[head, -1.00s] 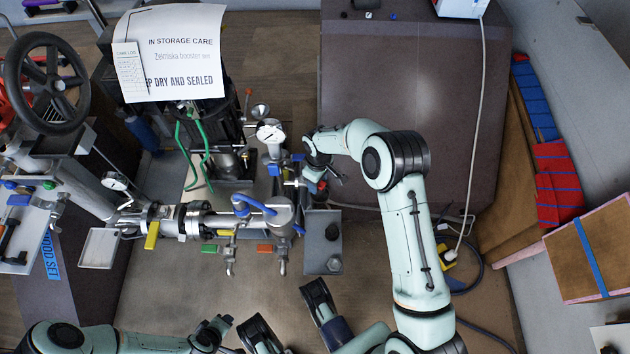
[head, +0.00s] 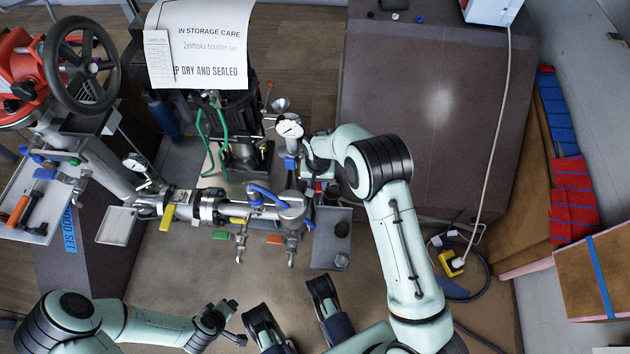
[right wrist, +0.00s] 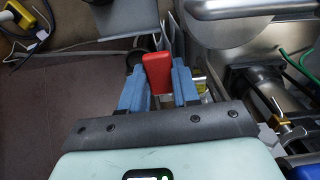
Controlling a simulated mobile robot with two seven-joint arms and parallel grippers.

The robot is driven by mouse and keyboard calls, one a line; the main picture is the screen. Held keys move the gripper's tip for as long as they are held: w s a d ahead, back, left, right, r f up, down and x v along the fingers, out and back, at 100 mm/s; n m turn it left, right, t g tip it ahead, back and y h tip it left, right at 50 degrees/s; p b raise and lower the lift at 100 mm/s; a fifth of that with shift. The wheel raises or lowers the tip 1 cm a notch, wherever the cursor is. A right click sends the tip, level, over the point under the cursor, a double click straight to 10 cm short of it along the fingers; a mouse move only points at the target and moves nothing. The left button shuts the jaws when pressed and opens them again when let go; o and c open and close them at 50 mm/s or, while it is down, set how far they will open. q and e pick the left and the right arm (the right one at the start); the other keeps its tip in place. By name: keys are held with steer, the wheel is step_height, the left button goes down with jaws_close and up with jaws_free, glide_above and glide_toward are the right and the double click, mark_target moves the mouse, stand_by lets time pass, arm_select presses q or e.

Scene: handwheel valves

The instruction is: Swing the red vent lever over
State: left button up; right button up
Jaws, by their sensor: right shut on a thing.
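The red vent lever (right wrist: 157,73) stands between the two blue fingers of my right gripper (right wrist: 159,88) in the right wrist view. The fingers are shut on it. In the head view my right gripper (head: 318,184) is at the right end of the pipe assembly, just right of the pressure gauge (head: 289,129). Only a small bit of red shows there; the arm and fingers hide most of the lever. My left gripper (head: 237,322) is empty at the bottom left, its fingers apart, away from the pipes.
A grey plate (head: 331,247) lies just below my right gripper. Green-, orange- and yellow-handled valves hang along the pipe (head: 240,208). A black handwheel (head: 82,65) and tool tray (head: 40,228) are at left. A dark surface (head: 430,150) behind the right arm is mostly clear.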

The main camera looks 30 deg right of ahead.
steer(key=o, duration=0.9)
steer(key=shift+r+p, duration=1.8)
steer(key=shift+r, duration=1.3)
steer(key=shift+f, duration=0.1)
